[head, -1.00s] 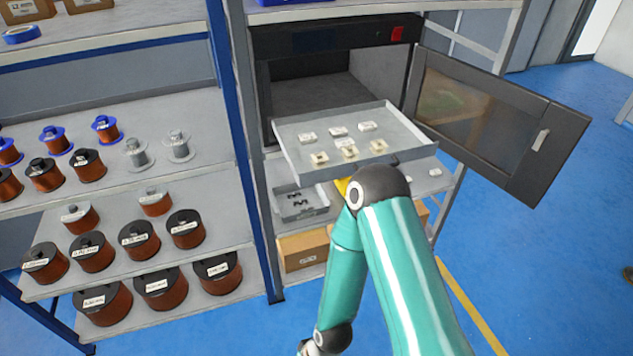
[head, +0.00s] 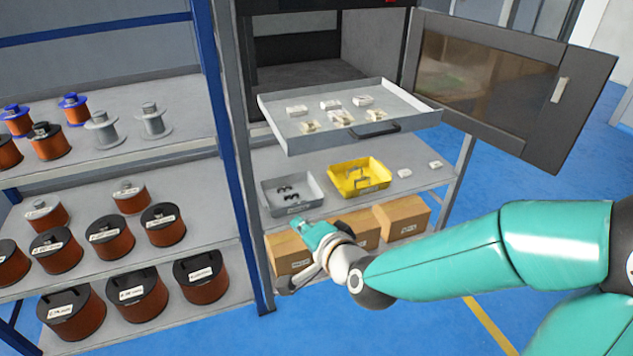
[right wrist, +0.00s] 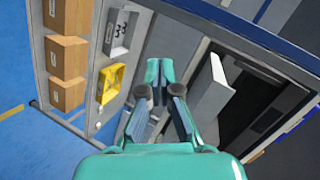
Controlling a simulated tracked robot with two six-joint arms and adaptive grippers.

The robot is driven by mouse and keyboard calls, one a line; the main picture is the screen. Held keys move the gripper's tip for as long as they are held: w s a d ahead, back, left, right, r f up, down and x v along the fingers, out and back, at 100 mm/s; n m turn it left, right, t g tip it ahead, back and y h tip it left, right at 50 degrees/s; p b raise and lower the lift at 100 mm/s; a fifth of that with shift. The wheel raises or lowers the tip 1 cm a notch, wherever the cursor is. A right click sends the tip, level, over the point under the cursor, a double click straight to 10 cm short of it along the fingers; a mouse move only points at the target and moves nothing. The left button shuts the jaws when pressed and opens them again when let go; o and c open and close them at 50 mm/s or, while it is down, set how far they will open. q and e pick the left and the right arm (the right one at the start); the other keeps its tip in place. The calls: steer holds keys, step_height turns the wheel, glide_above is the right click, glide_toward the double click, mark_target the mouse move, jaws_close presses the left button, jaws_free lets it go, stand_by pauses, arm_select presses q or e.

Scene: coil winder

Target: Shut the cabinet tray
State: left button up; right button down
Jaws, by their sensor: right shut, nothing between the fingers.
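The cabinet tray (head: 283,128) is a grey shallow tray, slid out of the open dark cabinet (head: 325,75), with a dark handle (head: 376,130) on its front wall. Several small white parts lie in it. The cabinet door (head: 480,85) is swung open to the right. My right gripper (head: 303,226) is shut and empty, below the tray and left of its handle, in front of the lower shelf. In the right wrist view the shut fingers (right wrist: 160,70) show apart from the tray (right wrist: 211,92), which lies right of them. My left gripper is not in view.
Below the tray, a shelf holds a grey bin (head: 268,201), a yellow bin (head: 348,181) and two small white parts. Cardboard boxes (head: 403,216) stand underneath. A blue post (head: 240,190) and a rack of wire spools (head: 138,289) stand at left. Floor is free at right.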

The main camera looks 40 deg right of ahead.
arm_select(q)
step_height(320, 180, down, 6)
steer(key=b, duration=0.4)
arm_select(e)
steer(key=s+d+r+m+t+h, duration=0.3)
steer(key=s+d+r+m+t, duration=0.15)
steer(key=r, duration=0.35)
steer(key=m+p, duration=0.1)
steer(key=p, duration=1.1)
glide_toward(306, 146)
arm_select(q)
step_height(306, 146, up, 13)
steer(key=p, duration=0.1)
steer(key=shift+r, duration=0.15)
arm_select(e)
steer(key=shift+g, duration=0.25)
steer(key=x, duration=0.7)
steer(key=shift+r, duration=0.15)
